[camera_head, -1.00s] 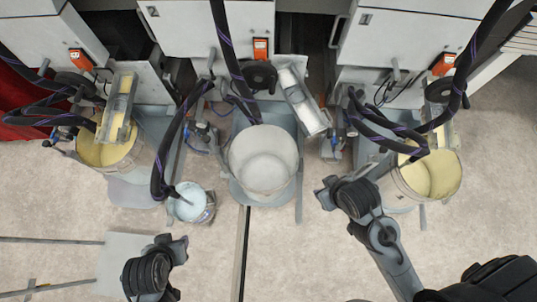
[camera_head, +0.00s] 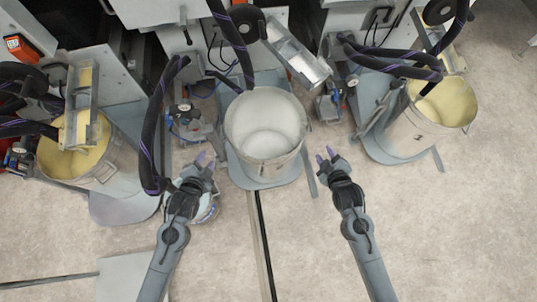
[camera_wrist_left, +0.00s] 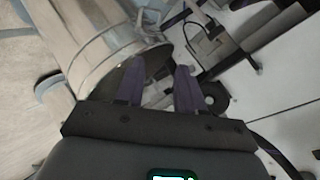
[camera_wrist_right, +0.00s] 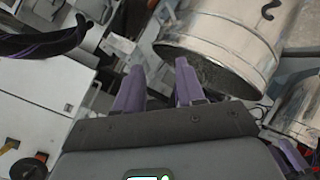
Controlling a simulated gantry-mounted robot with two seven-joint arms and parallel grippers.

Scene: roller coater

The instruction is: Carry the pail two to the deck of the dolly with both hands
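The middle pail (camera_head: 265,130), a metal pail with whitish contents, stands upright on a grey base between my two grippers. My right gripper (camera_head: 326,158) is open and empty just right of the pail. Pail walls show beyond the fingers in the left wrist view (camera_wrist_left: 112,45) and the right wrist view (camera_wrist_right: 225,38). The flat grey deck of the dolly (camera_head: 135,278) lies at the lower left, partly cut off by the frame.
Pails with yellow contents stand at the left (camera_head: 100,172) and right (camera_head: 410,135). A small can (camera_head: 210,211) is partly hidden under my left arm. Dark hoses (camera_head: 152,130) hang nearby. A floor strip (camera_head: 263,245) runs forward of the middle pail; the lower right floor is clear.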

